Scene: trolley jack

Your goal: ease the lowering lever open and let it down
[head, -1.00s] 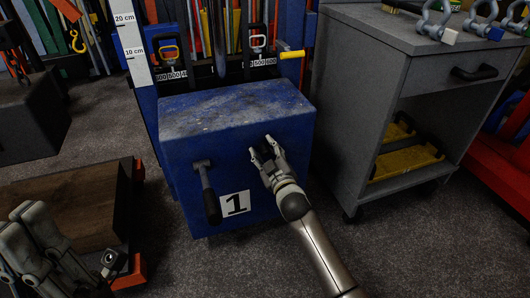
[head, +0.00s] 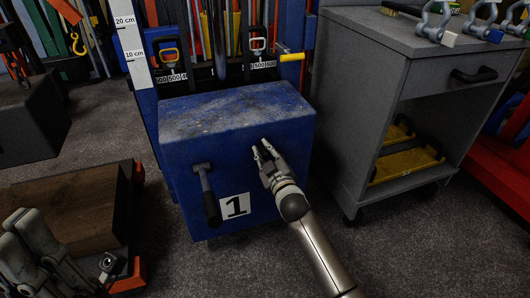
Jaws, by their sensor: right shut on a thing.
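The blue jack body (head: 185,150) stands in the middle, with a worn top and a "1" label on its front. A lever with a black grip (head: 210,205) hangs down from a pivot at the front's left side, apart from my grippers. My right gripper (head: 260,148) is at the right part of the blue front, its fingers closed in on something small. Its fingers hide what they hold; by its place it looks to be the lowering lever. My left gripper (head: 38,245) is low at the left edge, away from the jack; its jaw opening is unclear.
A grey cabinet (head: 395,50) on castors stands to the right, with shackles (head: 435,22) on top and yellow items on its shelf. A wooden block (head: 85,205) with orange parts lies at left. Behind the jack are a height scale (head: 130,40) and hanging tools.

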